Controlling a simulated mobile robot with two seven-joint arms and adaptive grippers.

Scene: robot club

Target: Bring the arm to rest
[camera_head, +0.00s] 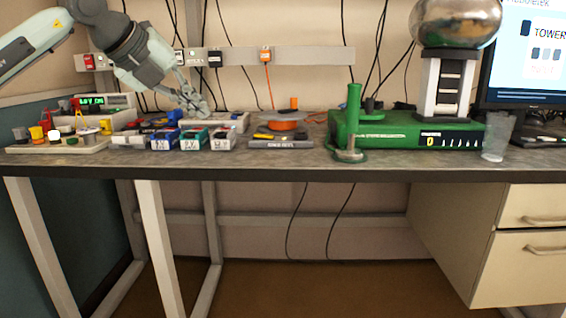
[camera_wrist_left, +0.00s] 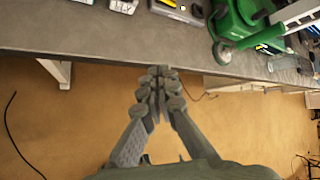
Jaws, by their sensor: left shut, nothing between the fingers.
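My left arm comes in from the upper left in the head view. Its gripper (camera_head: 199,108) hangs above the left half of the workbench (camera_head: 300,162), over the row of small boxes. In the left wrist view the left gripper (camera_wrist_left: 158,88) points toward the bench's front edge, with the floor below it. Its fingers are together and hold nothing. My right gripper is in neither view.
Small labelled boxes (camera_head: 193,139) stand along the bench front. A green device (camera_head: 400,131) with a metal dome (camera_head: 455,22) stands right of centre. A clear cup (camera_head: 496,136) stands near the right front edge. A power strip (camera_head: 230,57) runs along the wall.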

